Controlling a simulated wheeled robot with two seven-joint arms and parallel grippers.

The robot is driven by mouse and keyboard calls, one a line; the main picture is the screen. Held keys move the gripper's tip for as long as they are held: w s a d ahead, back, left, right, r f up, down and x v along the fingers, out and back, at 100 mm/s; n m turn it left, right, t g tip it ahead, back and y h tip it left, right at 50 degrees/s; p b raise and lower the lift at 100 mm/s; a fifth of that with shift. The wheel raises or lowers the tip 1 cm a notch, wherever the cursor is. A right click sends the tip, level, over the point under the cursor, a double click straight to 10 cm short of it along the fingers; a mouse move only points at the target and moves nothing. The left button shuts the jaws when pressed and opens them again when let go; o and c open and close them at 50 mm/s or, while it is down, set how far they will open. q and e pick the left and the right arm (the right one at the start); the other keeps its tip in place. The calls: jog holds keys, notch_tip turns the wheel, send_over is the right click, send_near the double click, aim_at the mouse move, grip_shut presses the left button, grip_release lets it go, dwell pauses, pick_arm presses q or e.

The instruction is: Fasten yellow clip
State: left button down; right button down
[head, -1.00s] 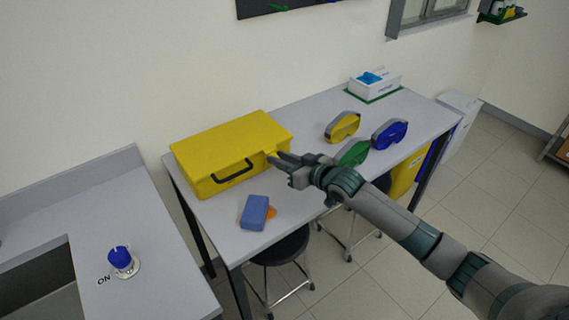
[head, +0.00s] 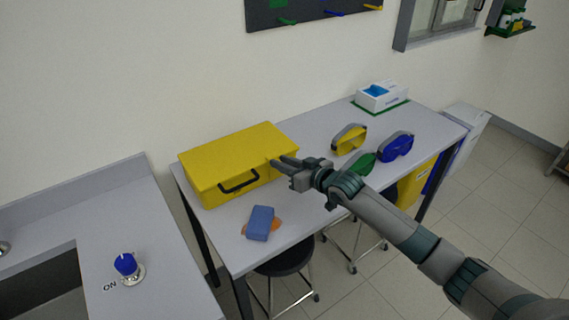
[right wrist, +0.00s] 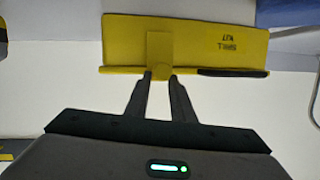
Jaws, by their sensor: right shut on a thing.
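The yellow case (head: 235,160), marked "SPILL KIT" in the right wrist view (right wrist: 232,48), lies on the table with its lid down. A dark handle (head: 240,182) is on its front. The yellow clip (right wrist: 158,52) is a flat tab on the front face beside the handle. My right gripper (head: 274,162) is at the front right part of the case. In the right wrist view its fingers (right wrist: 160,78) are shut on the lower end of the clip, which they partly hide. Whether the clip is latched cannot be told. My left gripper is not in view.
A blue block (head: 260,223) on an orange patch lies in front of the case. Yellow goggles (head: 349,138), blue goggles (head: 396,147) and green goggles (head: 364,164) lie to the right, near my right arm. A glove box (head: 381,97) stands at the back right. Stools (head: 286,264) are below.

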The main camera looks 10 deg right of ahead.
jog(key=c, duration=1.6)
grip_release()
jog(key=shift+w+r, duration=0.25)
jog(key=shift+r, duration=0.65)
jog(key=shift+o, duration=0.3)
jog(key=shift+a, duration=0.15)
jog(key=shift+w+f, duration=0.15)
jog(key=shift+f, duration=0.1)
jog(key=shift+w+a+f, duration=0.1)
jog(key=shift+w+f, duration=0.05)
jog(key=shift+f, duration=0.1)
jog(key=shift+s+f, duration=0.1)
jog(key=shift+s, duration=0.1)
jog(key=shift+s, duration=0.1)
